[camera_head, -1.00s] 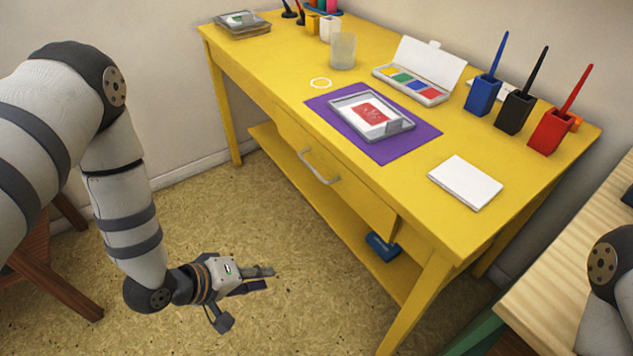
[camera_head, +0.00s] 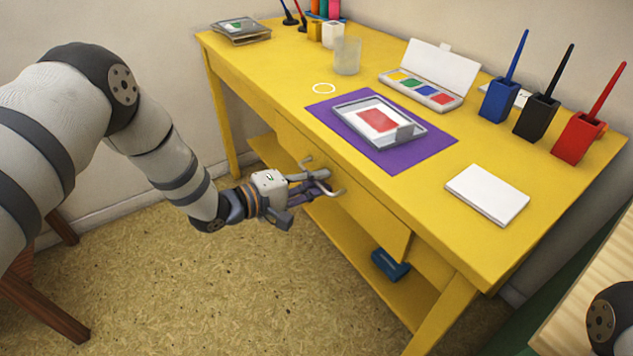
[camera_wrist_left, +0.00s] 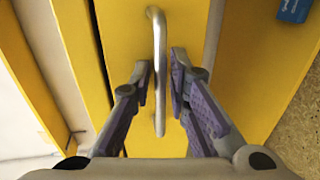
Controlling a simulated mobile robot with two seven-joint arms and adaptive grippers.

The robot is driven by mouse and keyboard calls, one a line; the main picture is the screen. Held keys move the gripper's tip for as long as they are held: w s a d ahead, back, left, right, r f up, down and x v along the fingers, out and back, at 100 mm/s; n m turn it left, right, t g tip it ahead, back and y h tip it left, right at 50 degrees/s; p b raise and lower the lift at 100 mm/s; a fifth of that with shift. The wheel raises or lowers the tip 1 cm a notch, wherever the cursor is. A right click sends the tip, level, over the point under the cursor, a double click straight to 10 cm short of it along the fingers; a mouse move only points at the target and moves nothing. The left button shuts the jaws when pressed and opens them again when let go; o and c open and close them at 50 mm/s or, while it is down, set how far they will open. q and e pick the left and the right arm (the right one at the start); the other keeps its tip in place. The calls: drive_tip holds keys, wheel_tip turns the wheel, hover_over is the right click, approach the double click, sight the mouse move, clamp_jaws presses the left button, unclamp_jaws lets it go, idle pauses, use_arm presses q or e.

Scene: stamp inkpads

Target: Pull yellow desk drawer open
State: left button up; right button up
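The yellow desk (camera_head: 330,125) has a yellow drawer (camera_head: 365,200) under its top. The drawer front looks flush with the desk, so it appears closed. Its grey bar handle (camera_head: 306,160) is partly hidden by my left gripper (camera_head: 326,182). In the left wrist view, the handle (camera_wrist_left: 158,50) runs between the two fingertips of the left gripper (camera_wrist_left: 160,85). A narrow gap shows on each side of the bar, so the fingers are open around it and not clamped. My right gripper is out of view.
On the desk top are a purple mat (camera_head: 435,145) with a grey tray (camera_head: 350,106), a paint box (camera_head: 440,65), a clear cup (camera_head: 346,55) and a white pad (camera_head: 487,193). A blue box (camera_head: 390,264) lies on the lower shelf. The floor before the drawer is clear.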

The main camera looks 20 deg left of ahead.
use_arm(q)
drive_tip(key=shift+c, duration=0.2)
clamp_jaws()
drive_tip(key=f+p+v, duration=0.2)
drive_tip(key=v, duration=0.9)
drive_tip(key=s+f+p+v, duration=0.1)
drive_tip(key=f+p+v, duration=0.1)
drive_tip(key=v, duration=1)
drive_tip(key=shift+a+f+p, duration=0.4)
drive_tip(key=shift+a, duration=0.05)
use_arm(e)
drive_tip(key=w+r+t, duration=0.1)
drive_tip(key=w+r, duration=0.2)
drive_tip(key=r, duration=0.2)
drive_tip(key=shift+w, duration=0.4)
use_arm(q)
drive_tip(key=shift+o, duration=0.2)
unclamp_jaws()
